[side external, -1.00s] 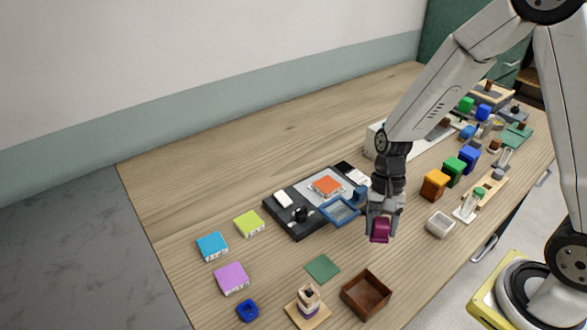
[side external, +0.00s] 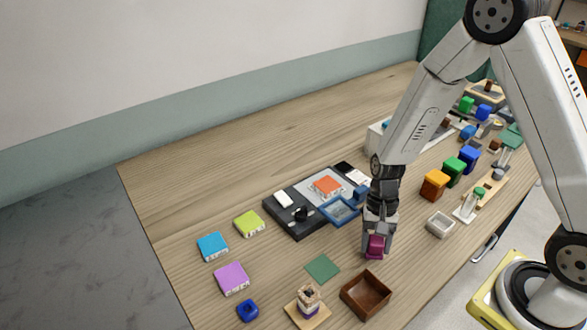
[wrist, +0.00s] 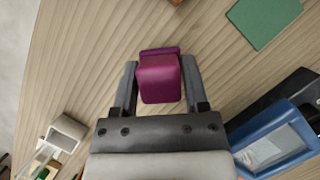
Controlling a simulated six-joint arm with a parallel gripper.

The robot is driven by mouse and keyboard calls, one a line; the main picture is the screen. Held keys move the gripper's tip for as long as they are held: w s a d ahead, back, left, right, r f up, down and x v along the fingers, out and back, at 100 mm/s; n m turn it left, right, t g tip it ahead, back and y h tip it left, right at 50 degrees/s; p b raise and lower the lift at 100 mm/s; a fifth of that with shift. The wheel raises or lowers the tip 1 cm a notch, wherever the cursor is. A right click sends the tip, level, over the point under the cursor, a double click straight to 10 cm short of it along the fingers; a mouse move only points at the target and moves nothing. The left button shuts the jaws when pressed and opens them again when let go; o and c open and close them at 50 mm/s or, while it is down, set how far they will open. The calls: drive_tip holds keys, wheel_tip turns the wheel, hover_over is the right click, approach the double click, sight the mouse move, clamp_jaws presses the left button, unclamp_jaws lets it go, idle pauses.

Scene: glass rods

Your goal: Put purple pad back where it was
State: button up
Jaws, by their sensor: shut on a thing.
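My gripper (side external: 377,245) is shut on a magenta block (side external: 376,243), its fingers on either side of it. The block is low over the bare wood, between the blue frame and the open brown box; I cannot tell whether it touches the table. The wrist view shows the block (wrist: 160,80) between my gripper's fingers (wrist: 160,75). A lilac-purple square pad (side external: 231,278) lies flat at the left of the table, far from my gripper. Near it lie a cyan pad (side external: 212,246) and a yellow-green pad (side external: 249,223). An orange pad (side external: 327,186) lies on the dark tray.
The open brown box (side external: 366,294) stands in front of my gripper, and a flat green square (side external: 322,268) lies to its left. The blue frame (side external: 340,211) is behind left, a small pale container (side external: 440,225) to the right. Orange, green and blue blocks stand farther right.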

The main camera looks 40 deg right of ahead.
drive_tip(key=shift+f, duration=0.9)
drive_tip(key=shift+f, duration=0.15)
drive_tip(key=o, duration=1.2)
drive_tip(key=shift+o, duration=0.2)
drive_tip(key=v, duration=1.2)
drive_tip(key=shift+s+r, duration=0.1)
drive_tip(key=shift+r, duration=0.1)
drive_tip(key=s+r+n+t+h, duration=0.1)
drive_tip(key=n+t, duration=0.1)
drive_tip(key=n, duration=0.1)
drive_tip(key=s+r+n+t+h, duration=0.1)
drive_tip(key=n+t, duration=0.1)
drive_tip(key=n, duration=0.1)
drive_tip(key=s+r+n+t+h, duration=0.1)
drive_tip(key=s+n, duration=0.1)
drive_tip(key=n, duration=0.1)
drive_tip(key=shift+a+r+t, duration=0.15)
drive_tip(key=shift+t, duration=0.25)
